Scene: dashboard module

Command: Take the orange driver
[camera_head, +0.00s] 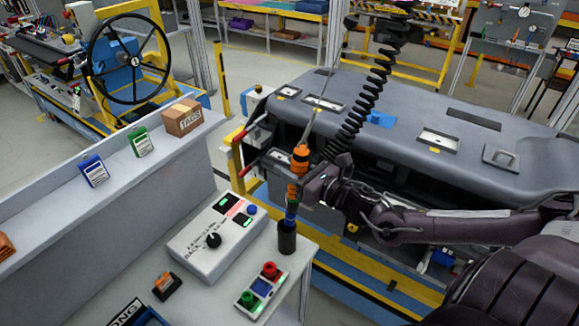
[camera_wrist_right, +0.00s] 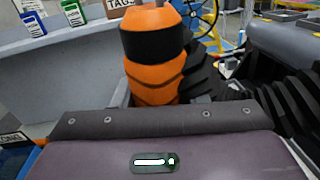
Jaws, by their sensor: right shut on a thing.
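The orange driver (camera_head: 300,158) stands upright, orange with black bands, with a thin cable rising from its top. My right gripper (camera_head: 297,192) is shut around its body, coming in from the right. The driver's lower end is just above or in the mouth of a black cup holder (camera_head: 287,236); I cannot tell which. In the right wrist view the driver (camera_wrist_right: 155,75) fills the upper middle, and the fingertips are hidden behind the wrist housing. My left gripper is not in view.
A black coiled hose (camera_head: 363,100) hangs close behind the driver. A grey control box (camera_head: 213,240) and a red-and-green button box (camera_head: 262,287) sit on the bench left of the holder. The grey dashboard (camera_head: 400,110) lies behind my right arm.

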